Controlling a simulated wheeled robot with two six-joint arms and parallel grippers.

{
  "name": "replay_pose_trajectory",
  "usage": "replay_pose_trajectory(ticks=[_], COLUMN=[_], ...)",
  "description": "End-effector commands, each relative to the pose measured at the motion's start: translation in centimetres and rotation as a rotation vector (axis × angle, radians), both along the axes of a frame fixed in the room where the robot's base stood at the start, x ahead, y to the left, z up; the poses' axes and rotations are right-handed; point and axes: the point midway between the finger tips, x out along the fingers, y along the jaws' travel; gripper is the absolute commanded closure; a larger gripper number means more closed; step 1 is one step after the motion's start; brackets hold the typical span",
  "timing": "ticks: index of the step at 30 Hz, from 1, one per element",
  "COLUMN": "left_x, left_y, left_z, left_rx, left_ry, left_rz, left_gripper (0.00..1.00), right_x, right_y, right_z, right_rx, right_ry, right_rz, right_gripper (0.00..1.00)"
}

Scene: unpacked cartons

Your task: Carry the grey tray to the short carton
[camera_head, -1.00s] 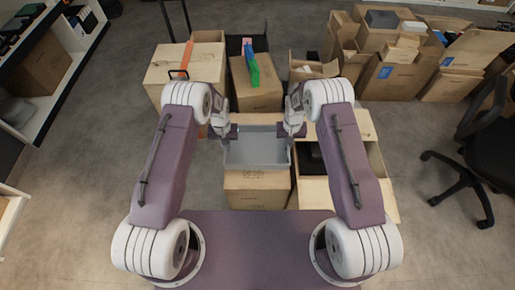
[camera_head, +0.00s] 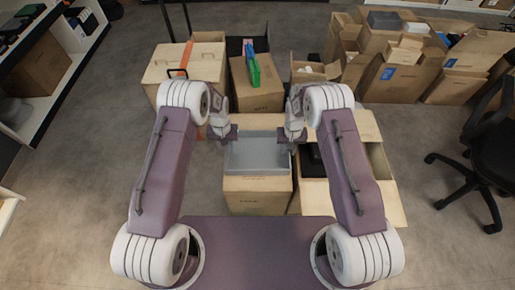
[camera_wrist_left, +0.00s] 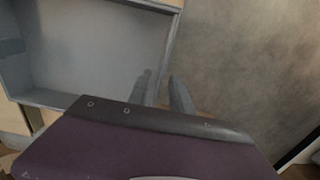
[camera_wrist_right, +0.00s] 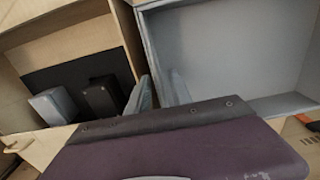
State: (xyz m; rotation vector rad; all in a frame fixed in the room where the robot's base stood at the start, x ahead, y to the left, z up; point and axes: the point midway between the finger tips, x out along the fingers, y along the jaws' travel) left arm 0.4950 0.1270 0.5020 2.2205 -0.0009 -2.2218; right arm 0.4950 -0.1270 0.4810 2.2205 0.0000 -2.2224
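The grey tray (camera_head: 258,168) is level at the middle of the head view, over a closed brown carton (camera_head: 257,197). I cannot tell whether it touches that carton. My left gripper (camera_head: 230,136) is at the tray's left side; in the left wrist view its fingers (camera_wrist_left: 162,85) are close together around the tray wall (camera_wrist_left: 168,50). My right gripper (camera_head: 290,137) is at the right side; its fingers (camera_wrist_right: 163,90) stand close together around the opposite wall (camera_wrist_right: 155,55). The tray looks empty. Several cartons are in view; which one is the short carton is not clear.
An open carton (camera_head: 385,165) with dark items stands right of the tray. Behind it are a tan carton (camera_head: 200,65) with an orange strip and a carton (camera_head: 262,93) with a green item. A black chair (camera_head: 490,150) is at right. Floor is clear at left.

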Motion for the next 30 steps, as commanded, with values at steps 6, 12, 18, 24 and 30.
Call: replay_pose_trajectory(ticks=[6, 12, 18, 24, 30], left_x=[0.1, 0.0, 0.0, 0.0, 0.0], left_y=[0.0, 0.0, 0.0, 0.0, 0.0], left_z=[5.8, 8.5, 8.9, 8.9, 8.9], left_rx=[-0.001, 0.0, 0.0, 0.0, 0.0], left_ry=[-0.005, -0.002, 0.001, 0.0, 0.0], left_rz=[0.0, 0.0, 0.0, 0.0, 0.0], left_gripper=[0.74, 0.74, 0.74, 0.74, 0.74], right_x=[0.0, 0.0, 0.0, 0.1, 0.1], right_y=[0.0, 0.0, 0.0, 0.0, 0.0], right_z=[0.0, 0.0, 0.2, 3.8, 8.9], right_rx=[0.0, 0.0, 0.0, 0.001, 0.0], right_ry=[0.0, 0.0, -0.001, -0.005, -0.004], right_rz=[0.0, 0.0, 0.0, 0.0, 0.0], right_gripper=[0.74, 0.74, 0.74, 0.74, 0.74])
